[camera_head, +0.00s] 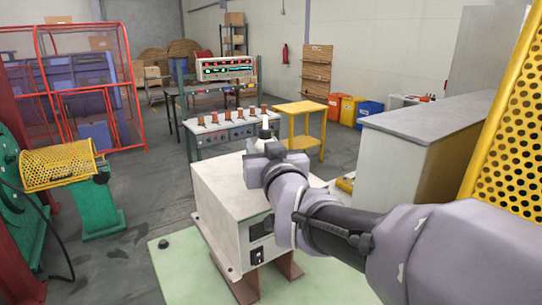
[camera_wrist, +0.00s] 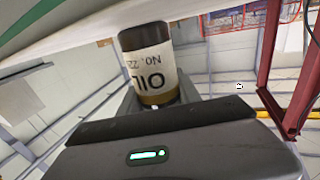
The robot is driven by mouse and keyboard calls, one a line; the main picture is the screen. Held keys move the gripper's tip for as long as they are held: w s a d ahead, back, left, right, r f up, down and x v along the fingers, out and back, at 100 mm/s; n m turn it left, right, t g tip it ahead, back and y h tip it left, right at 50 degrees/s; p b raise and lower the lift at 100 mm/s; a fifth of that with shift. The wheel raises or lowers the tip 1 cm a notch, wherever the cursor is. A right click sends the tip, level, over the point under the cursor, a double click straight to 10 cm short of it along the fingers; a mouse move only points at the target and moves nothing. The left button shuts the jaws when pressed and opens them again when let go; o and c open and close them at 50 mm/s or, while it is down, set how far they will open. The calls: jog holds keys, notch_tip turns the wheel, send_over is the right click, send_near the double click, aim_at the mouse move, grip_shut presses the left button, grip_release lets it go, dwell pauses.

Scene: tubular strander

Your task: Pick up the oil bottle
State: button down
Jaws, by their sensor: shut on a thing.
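The oil bottle (camera_wrist: 150,68) shows in the wrist view, with a cream label reading OIL and NO. 22 upside down, a dark band at one end and a brownish band at the other. My gripper (camera_wrist: 153,100) is shut on it; the fingers are mostly hidden behind the gripper body. In the head view my gripper (camera_head: 264,158) is over the far part of the pale box-shaped cabinet (camera_head: 222,205). A small white tip (camera_head: 266,123) rises just beyond my gripper; most of the bottle is hidden there. I cannot tell whether the bottle touches the cabinet top.
A green machine with a yellow perforated guard (camera_head: 58,165) is at left. Open floor lies between.

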aim_at(264, 131)
jog(key=shift+r, duration=0.15)
jog(key=shift+r, duration=0.3)
jog(key=r, duration=0.1)
jog(key=r+p, duration=0.1)
jog(key=r, duration=0.1)
jog(key=shift+s+d, duration=0.15)
jog(key=shift+s, duration=0.2)
jog(key=d+r+v, duration=0.1)
jog(key=v, duration=1.4)
jog(key=shift+d+p, duration=0.3)
jog(key=shift+d, duration=0.05)
